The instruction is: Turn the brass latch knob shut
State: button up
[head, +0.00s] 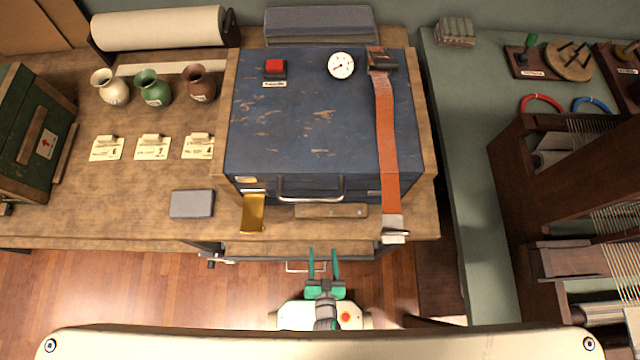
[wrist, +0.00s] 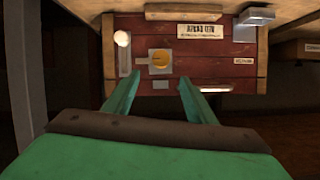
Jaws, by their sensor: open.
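The brass latch knob (wrist: 161,59) shows in the wrist view as a small yellow-gold shape on a pale plate, on the left half of a red-brown wooden panel (wrist: 215,68). I cannot tell how the knob is turned. My gripper (wrist: 159,77) has two green fingers spread apart, with nothing between them. The knob appears between and just above the fingertips, with the gripper apart from it. In the head view my gripper (head: 323,252) is just in front of the bench's front edge, and the knob is hidden.
A pale vertical strip with a round white end (wrist: 122,39) is left of the knob. A grey metal piece (wrist: 254,16) is at the panel's upper right. On the bench (head: 130,220) stand a blue case (head: 300,125) with an orange strap (head: 386,140), and three vases (head: 153,88).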

jog(key=x, duration=1.1)
jog(key=shift+f, duration=0.25)
jog(key=shift+s, duration=0.1)
